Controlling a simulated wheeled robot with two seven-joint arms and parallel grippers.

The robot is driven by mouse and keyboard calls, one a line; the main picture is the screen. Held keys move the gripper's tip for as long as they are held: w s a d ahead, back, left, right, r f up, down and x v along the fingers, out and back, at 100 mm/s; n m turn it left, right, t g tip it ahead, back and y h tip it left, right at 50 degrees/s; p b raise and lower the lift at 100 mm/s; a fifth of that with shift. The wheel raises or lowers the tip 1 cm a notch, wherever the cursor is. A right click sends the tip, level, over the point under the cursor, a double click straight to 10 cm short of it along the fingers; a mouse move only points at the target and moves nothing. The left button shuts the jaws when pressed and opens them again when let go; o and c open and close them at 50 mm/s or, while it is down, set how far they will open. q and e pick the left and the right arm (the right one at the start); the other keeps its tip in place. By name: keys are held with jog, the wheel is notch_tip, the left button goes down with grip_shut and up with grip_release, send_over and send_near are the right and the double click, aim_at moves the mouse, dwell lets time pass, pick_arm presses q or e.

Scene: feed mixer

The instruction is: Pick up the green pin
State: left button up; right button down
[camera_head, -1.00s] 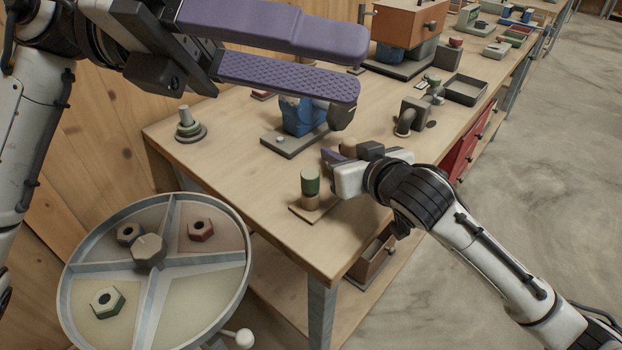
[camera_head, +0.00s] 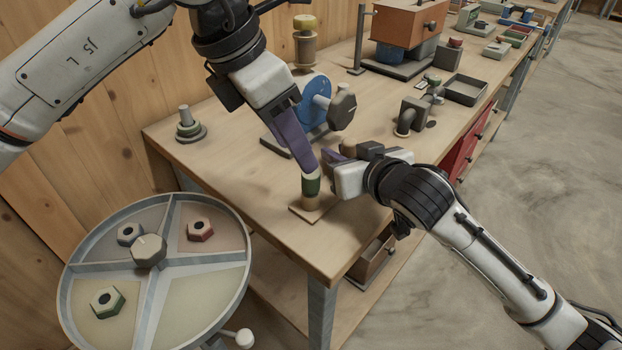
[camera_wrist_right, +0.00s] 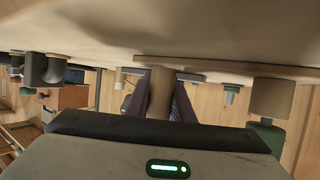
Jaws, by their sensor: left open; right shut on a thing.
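The green pin (camera_head: 312,187) stands upright in a tan wooden holder (camera_head: 311,203) on a small plate near the bench's front corner. It also shows at the right of the right wrist view (camera_wrist_right: 265,136). My left gripper (camera_head: 320,164) points down with its purple fingertips at the top of the green pin, open; one finger largely hides the other. I cannot tell whether it touches the pin. My right gripper (camera_head: 338,156) is just right of the pin, shut on a tan cylinder (camera_wrist_right: 161,95), whose top shows in the head view (camera_head: 348,147).
A blue wheel device (camera_head: 314,100) with a dark knob stands close behind my left gripper. A stepped grey post (camera_head: 188,125) is at the bench's left. A round divided tray (camera_head: 205,301) with several hex nuts stands front left. The bench's front left top is clear.

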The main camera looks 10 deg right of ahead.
pick_arm(q)
jog(key=shift+s+x, duration=0.2)
jog(key=shift+x, duration=1.25)
jog(key=shift+s+x, duration=0.2)
jog(key=shift+x, duration=1.25)
grip_shut()
notch_tip(320, 180, up, 10)
jog(key=c, duration=0.7)
grip_release()
jog(key=shift+c, duration=0.2)
grip_shut()
